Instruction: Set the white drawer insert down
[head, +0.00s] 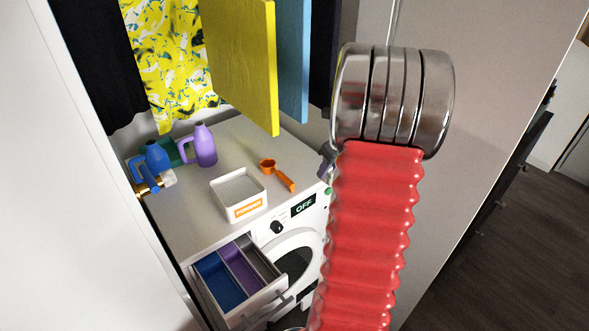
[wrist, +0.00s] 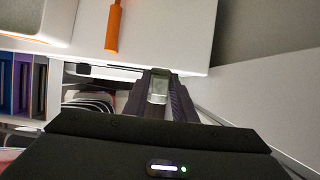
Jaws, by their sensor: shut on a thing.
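My gripper (wrist: 161,78) is shut on a small pale piece, the white drawer insert (wrist: 157,91), which shows between the dark fingers in the wrist view. The fingers are close to the front right edge of the washer top (head: 180,230). In the head view, the gripper is mostly hidden behind my red arm, and the insert cannot be made out. The washer's drawer (head: 240,282) is pulled out, with a blue, a purple and a grey compartment. The drawer also shows at the left of the wrist view (wrist: 41,90).
A white powder box (head: 239,207), an orange scoop (head: 285,182), a purple bottle (head: 204,147) and a blue bottle (head: 153,162) stand or lie on the washer top. A wall panel (head: 445,150) closes the right side. The front left top is clear.

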